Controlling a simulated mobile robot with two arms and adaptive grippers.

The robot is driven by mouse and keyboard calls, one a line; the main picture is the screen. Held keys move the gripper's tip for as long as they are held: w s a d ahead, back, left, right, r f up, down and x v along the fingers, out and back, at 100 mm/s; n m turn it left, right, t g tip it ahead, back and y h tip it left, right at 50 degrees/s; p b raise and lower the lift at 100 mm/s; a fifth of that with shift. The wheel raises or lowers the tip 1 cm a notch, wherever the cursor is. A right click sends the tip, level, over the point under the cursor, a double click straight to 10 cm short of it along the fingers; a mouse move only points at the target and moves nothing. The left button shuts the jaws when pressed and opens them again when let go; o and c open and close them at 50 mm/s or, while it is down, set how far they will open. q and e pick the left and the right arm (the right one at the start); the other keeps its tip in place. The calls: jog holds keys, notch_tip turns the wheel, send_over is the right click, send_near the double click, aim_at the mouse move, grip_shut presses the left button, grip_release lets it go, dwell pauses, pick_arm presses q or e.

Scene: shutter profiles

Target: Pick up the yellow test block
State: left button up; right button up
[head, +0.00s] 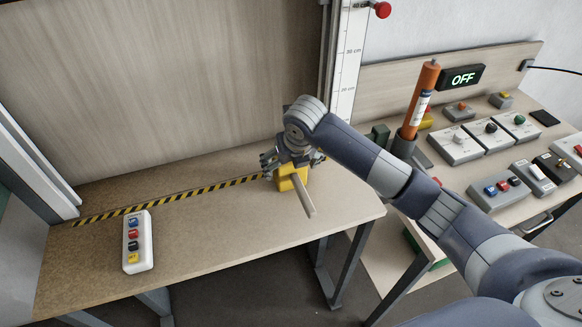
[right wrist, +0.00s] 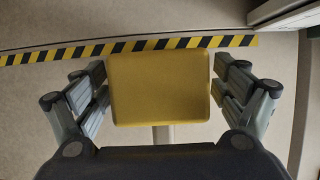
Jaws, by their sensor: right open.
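The yellow test block (head: 290,182) is at the right part of the wooden worktop, partly hidden by my right gripper (head: 288,164). In the right wrist view the block's flat yellow face (right wrist: 160,88) fills the middle. My right gripper is open, with its fingers on either side of the block. Small gaps seem to show between the fingers and the block's left and right edges. A light grey bar (head: 304,196) sticks out from the block toward the worktop's front edge, and I cannot tell if it is joined. My left gripper is not in view.
A yellow-and-black striped strip (head: 170,204) runs across the worktop (head: 215,225) behind the block. A white button box (head: 137,242) stands at left. An orange cylinder (head: 421,95) and several switch boxes stand on the right bench. The worktop's middle is clear.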

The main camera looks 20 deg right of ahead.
jog(key=shift+w+f, duration=0.2)
jog(key=shift+f, duration=0.35)
jog(key=c, duration=1.2)
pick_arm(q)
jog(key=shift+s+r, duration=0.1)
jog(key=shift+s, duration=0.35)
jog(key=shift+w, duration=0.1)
